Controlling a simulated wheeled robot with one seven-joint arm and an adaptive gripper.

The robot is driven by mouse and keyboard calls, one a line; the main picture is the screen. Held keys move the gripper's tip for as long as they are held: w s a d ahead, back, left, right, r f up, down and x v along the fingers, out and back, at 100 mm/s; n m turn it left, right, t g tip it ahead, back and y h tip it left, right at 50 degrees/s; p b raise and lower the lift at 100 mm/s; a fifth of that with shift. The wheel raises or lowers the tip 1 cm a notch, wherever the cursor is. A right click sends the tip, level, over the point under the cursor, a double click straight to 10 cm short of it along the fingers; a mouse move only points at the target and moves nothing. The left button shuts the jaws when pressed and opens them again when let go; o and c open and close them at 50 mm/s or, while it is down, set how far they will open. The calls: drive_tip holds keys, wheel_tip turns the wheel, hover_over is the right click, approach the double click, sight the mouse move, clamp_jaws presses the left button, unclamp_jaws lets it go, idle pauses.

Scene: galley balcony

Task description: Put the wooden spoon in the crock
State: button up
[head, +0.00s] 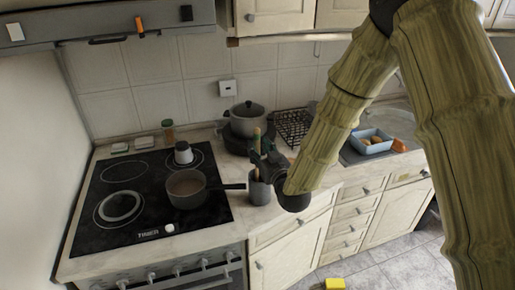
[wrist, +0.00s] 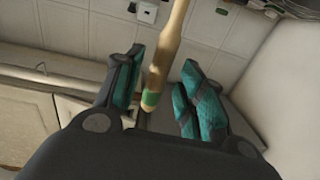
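The wooden spoon (head: 257,141) stands roughly upright at the grey crock (head: 260,188) on the counter, right of the stove. Its lower part is hidden behind my gripper and the crock, so I cannot see how deep it sits. My gripper (head: 265,158) is just above the crock, around the spoon. In the wrist view the spoon (wrist: 165,62), with a green band near its end, shows between the two teal-padded fingers (wrist: 160,92). Gaps show beside it, and the fingers look apart rather than closed on it.
A saucepan (head: 187,188) sits on the stove (head: 130,205), its handle pointing toward the crock. A lidded pot (head: 246,118) stands behind my gripper. A wire rack (head: 293,126) and a blue tub (head: 371,143) are farther right. A yellow block (head: 335,283) lies on the floor.

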drive_tip(key=b+v, duration=0.3)
drive_tip(key=v, duration=0.5)
drive_tip(key=shift+r, duration=0.25)
drive_tip(key=s+d+f+m+g+h, duration=0.1)
drive_tip(key=s+d+f+g, duration=0.3)
drive_tip(key=f, duration=0.6)
drive_tip(key=s+d+f+m+g+h, duration=0.1)
drive_tip(key=s+d+f+h, duration=0.1)
drive_tip(key=s+f, duration=0.6)
drive_tip(key=s+d+f+m+g+h, duration=0.1)
drive_tip(key=s+d+f+g, duration=0.2)
drive_tip(key=f, duration=0.9)
drive_tip(key=s+d+f+g+h, duration=0.1)
drive_tip(key=s+d+f+g, duration=0.2)
drive_tip(key=s, duration=0.6)
drive_tip(key=s+d+f+m+g+h, duration=0.1)
drive_tip(key=s+d+f+g, duration=0.1)
drive_tip(key=s+f, duration=0.5)
drive_tip(key=s+d+f+g, duration=0.3)
drive_tip(key=s+d+f, duration=0.1)
drive_tip(key=s, duration=0.6)
drive_tip(key=shift+s+d+f+m+g+h, duration=0.3)
drive_tip(key=shift+s+d+f+m+h, duration=0.1)
drive_tip(key=shift+f, duration=0.1)
